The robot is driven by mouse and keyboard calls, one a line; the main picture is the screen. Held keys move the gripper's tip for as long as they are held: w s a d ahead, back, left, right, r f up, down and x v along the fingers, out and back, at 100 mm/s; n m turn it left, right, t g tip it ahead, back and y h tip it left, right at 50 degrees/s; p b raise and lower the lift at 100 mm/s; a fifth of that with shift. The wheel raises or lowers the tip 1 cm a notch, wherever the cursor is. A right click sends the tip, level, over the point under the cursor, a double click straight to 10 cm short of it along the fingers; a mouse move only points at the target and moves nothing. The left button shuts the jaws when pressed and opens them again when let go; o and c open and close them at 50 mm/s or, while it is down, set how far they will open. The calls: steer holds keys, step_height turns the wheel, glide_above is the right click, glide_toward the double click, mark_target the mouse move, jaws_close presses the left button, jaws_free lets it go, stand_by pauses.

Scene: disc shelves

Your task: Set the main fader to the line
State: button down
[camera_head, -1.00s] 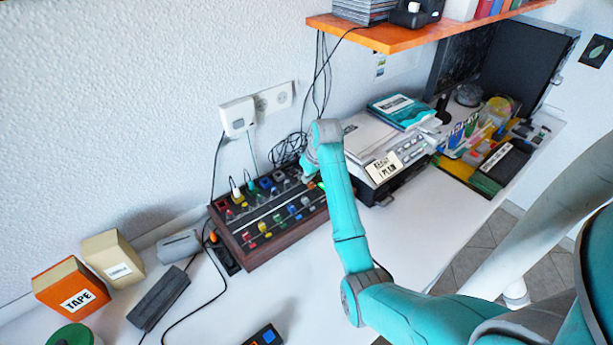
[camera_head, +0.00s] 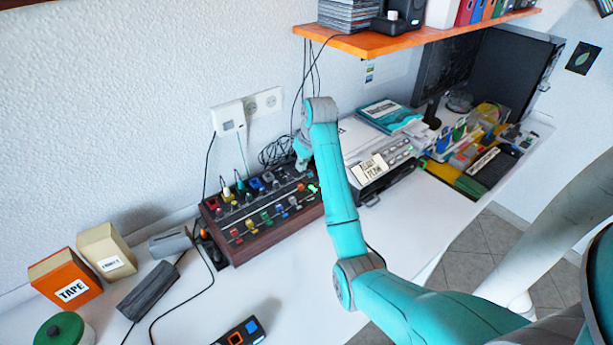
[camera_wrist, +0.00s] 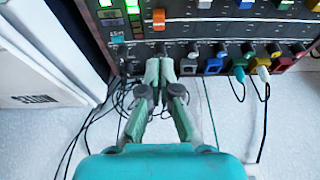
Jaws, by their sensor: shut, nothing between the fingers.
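The mixer (camera_head: 262,226) is a dark console with a wooden edge, lying on the desk against the wall. In the wrist view its panel (camera_wrist: 200,52) fills the top. An orange fader cap (camera_wrist: 158,19) sits there beside lit green level lights (camera_wrist: 132,6); I take it for the main fader. Its target line cannot be made out. My gripper (camera_wrist: 159,68) is shut and empty, its tips over the panel's near edge in that picture, below the orange cap and apart from it.
Coloured plugs with cables (camera_wrist: 263,72) stand along the panel edge, right of my gripper. A labelled grey device (camera_head: 385,172) stands right of the mixer. An orange shelf (camera_head: 350,43) overhangs the back.

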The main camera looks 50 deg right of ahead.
mark_target(303, 187)
steer(key=c, duration=1.8)
jaws_free()
steer(key=shift+r, duration=0.4)
steer(key=o, duration=0.4)
steer(key=shift+s, duration=0.2)
steer(key=shift+o, duration=1.4)
steer(key=s+f+t, duration=0.1)
steer(key=f, duration=0.1)
steer(key=s+f+t, duration=0.1)
steer(key=f+t, duration=0.1)
steer(key=s+f+t, duration=0.2)
steer(key=shift+a+f+n, duration=0.3)
steer(key=shift+a+n, duration=0.1)
steer(key=s+a+t+h, duration=0.2)
steer(key=s+t, duration=0.2)
steer(key=s, duration=0.2)
steer(key=shift+m+t, duration=0.3)
steer(key=shift+m, duration=0.1)
steer(key=x, duration=1)
steer(key=shift+w+d+r, duration=0.1)
steer(key=shift+w+d, duration=0.05)
steer(key=shift+d, duration=0.05)
jaws_close()
